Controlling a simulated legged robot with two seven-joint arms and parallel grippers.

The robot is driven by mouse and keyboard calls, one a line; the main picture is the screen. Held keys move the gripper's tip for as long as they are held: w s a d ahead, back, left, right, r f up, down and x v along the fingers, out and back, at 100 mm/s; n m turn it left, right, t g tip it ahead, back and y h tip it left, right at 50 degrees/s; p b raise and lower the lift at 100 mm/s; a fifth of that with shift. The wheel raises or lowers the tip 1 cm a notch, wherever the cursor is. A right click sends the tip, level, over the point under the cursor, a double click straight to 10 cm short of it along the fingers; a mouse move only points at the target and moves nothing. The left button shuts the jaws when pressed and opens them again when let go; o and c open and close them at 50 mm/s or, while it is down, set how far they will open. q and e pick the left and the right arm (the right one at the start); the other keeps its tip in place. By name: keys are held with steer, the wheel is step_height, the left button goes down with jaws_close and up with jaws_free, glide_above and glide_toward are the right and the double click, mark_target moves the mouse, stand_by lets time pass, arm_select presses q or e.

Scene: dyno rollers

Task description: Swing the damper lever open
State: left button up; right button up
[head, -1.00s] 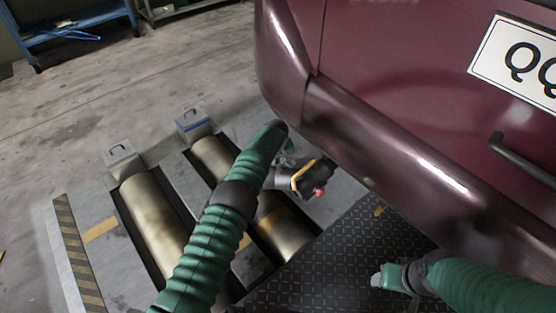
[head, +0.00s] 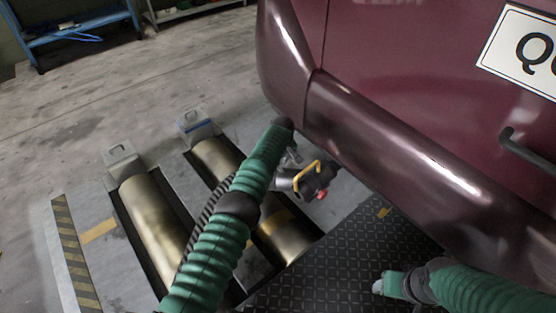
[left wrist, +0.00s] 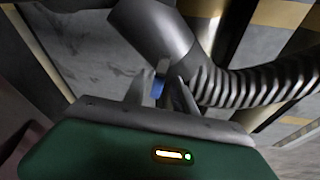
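A dark nozzle with a yellow loop handle and red knob (head: 308,180) hangs below the car's bumper. In the left wrist view its grey pipe (left wrist: 160,32) joins a ribbed hose (left wrist: 260,83). A small blue piece (left wrist: 157,88), possibly the damper lever, shows between the fingers of my left gripper (left wrist: 161,85). The fingers stand close on either side of it, beside the pipe; I cannot tell whether they clamp it. In the head view my left gripper (head: 290,157) is mostly hidden behind my arm. My right gripper (head: 380,284) is at the lower right, apart from the nozzle, its fingers too small to read.
The maroon car's bumper (head: 400,150) overhangs closely on the right. Metal rollers (head: 155,220) lie sunken in the floor at the left. A dark tread plate (head: 335,265) lies below. Open concrete floor (head: 120,90) extends to the upper left.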

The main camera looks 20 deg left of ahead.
arm_select(q)
steer(key=shift+o, duration=0.3)
steer(key=shift+r, duration=0.15)
steer(key=shift+r+p, duration=0.35)
steer(key=shift+p, duration=0.15)
steer(key=p+v, duration=0.5)
steer(key=shift+w, duration=0.15)
steer(key=p+v, duration=0.6)
steer(key=v, duration=0.5)
steer(key=shift+s, duration=0.25)
